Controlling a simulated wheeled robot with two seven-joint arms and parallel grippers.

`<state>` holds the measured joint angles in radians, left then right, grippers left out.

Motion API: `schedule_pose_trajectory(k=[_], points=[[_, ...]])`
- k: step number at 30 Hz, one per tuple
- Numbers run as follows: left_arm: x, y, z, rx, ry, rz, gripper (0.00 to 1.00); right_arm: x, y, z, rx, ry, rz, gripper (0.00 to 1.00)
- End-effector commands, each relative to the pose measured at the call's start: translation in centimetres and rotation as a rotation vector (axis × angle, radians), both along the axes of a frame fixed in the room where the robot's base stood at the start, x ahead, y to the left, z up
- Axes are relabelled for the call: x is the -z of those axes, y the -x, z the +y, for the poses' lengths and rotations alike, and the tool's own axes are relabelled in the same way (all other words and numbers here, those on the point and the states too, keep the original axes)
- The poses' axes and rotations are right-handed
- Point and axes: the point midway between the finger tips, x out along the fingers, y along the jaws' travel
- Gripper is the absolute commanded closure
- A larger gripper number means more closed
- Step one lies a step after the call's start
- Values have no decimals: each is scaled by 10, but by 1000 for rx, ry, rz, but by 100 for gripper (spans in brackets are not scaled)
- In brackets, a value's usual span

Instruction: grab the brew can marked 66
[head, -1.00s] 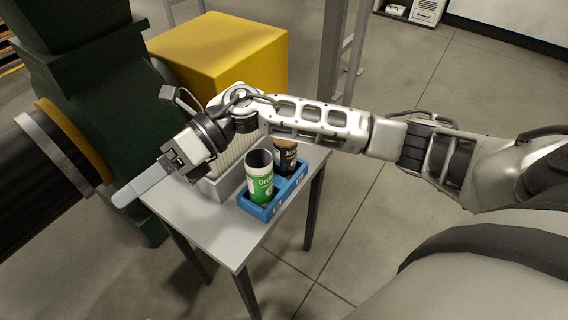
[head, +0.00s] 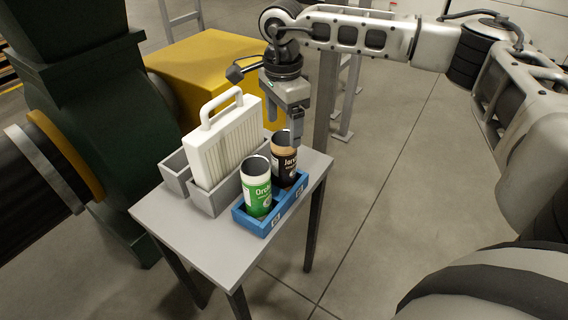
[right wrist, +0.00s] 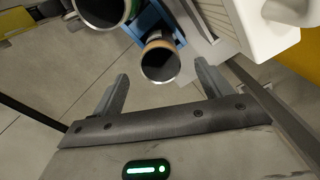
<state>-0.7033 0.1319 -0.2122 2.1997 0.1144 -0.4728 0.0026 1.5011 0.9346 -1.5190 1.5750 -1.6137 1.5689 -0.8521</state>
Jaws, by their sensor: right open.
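A dark can with a tan band and white lettering (head: 284,166) stands upright in the right slot of a small blue holder (head: 258,226). A green and white can (head: 257,193) stands beside it in the left slot. Both look open-topped. Small tags on the holder's front are too small to read. My right gripper (head: 297,140) points down just behind and above the dark can, open and empty. In the right wrist view, the dark can's rim (right wrist: 160,62) shows ahead, roughly between the two fingers (right wrist: 163,85), with no visible contact. My left gripper is not in view.
The holder sits on a small grey table (head: 205,246). A grey bin (head: 217,200) with a white handled filter panel (head: 226,140) stands close on the left. A yellow box (head: 195,72) and dark green machine (head: 90,120) are behind. Floor is clear at right.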

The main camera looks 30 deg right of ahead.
Motion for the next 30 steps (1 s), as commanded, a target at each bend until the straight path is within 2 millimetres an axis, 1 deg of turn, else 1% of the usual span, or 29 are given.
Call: schedule_pose_trajectory(k=[1,3,6,11,19,23,29,30], points=[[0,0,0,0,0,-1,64,11,1,0,-1,1,4,23],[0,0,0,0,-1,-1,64,21,0,1,-1,0,2,23],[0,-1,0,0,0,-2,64,31,0,1,-1,-1,1,23],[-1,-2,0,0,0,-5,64,40,0,1,-1,-2,0,23],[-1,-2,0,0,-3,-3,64,79,1,-1,0,-1,2,23],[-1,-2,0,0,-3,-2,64,86,0,-1,0,-2,0,23],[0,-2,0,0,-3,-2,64,87,0,-1,0,-2,0,23],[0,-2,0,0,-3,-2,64,87,0,-1,0,-2,0,34]])
